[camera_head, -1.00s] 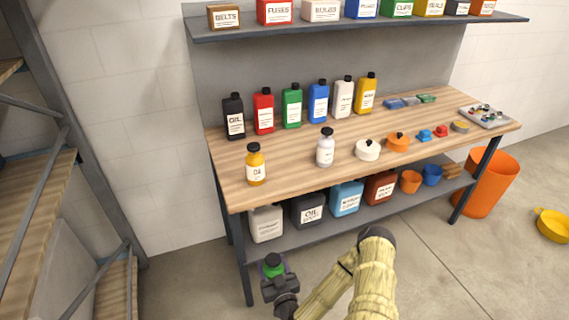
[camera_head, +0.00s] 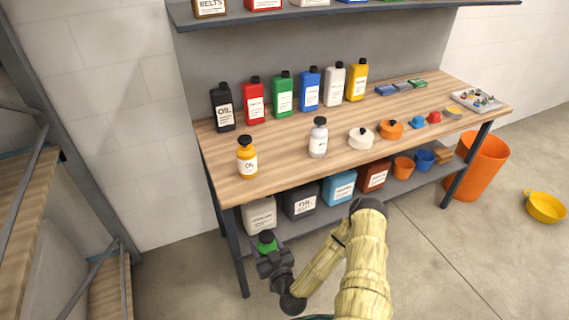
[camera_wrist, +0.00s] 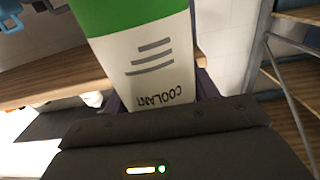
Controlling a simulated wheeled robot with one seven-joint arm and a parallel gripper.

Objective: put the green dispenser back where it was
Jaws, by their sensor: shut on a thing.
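The green dispenser (camera_head: 266,246) is held upright in my gripper (camera_head: 270,256), in front of the left end of the workbench and below its top. In the head view only its black cap and green upper part show. In the wrist view the dispenser (camera_wrist: 140,50) shows close up with a green part and a white label reading COOLANT, upside down in the picture. My gripper is shut on it; the fingers are mostly hidden. On the bench top (camera_head: 280,182), an orange-yellow bottle (camera_head: 247,160) and a white bottle (camera_head: 318,140) stand along the front, with a gap between them.
A row of black, red, green (camera_head: 283,95), blue, white and yellow bottles stands behind. A white pot (camera_head: 361,138) and an orange pot (camera_head: 391,129) are to the right. The lower shelf (camera_head: 325,213) holds several jugs. A rack (camera_head: 40,190) stands at left; an orange bin (camera_head: 480,165) at right.

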